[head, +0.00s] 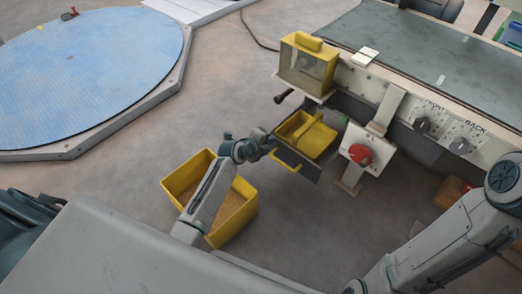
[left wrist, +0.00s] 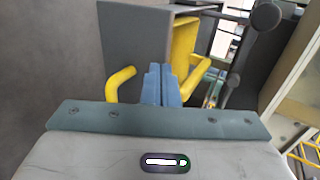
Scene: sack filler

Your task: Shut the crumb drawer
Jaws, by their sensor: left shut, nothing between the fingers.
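The crumb drawer stands open under the machine in the head view, with a yellow bin (head: 318,143) inside it. Its dark grey front panel (head: 306,170) carries a yellow bar handle (head: 285,161). In the left wrist view the grey panel (left wrist: 136,38) and parts of the yellow handle (left wrist: 117,84) show on both sides of my fingers. My left gripper (head: 269,146) is shut and empty, right at the drawer front; its fingers also show in the left wrist view (left wrist: 161,85). I cannot tell whether they touch the handle or panel. My right gripper is out of view.
A yellow crate (head: 246,213) with brown grain stands on the floor beneath my left arm. A red knob (head: 360,154) sits right of the drawer, and a black-ended lever (head: 281,98) sticks out above it. A blue round platform (head: 85,70) lies at the left; the floor between is clear.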

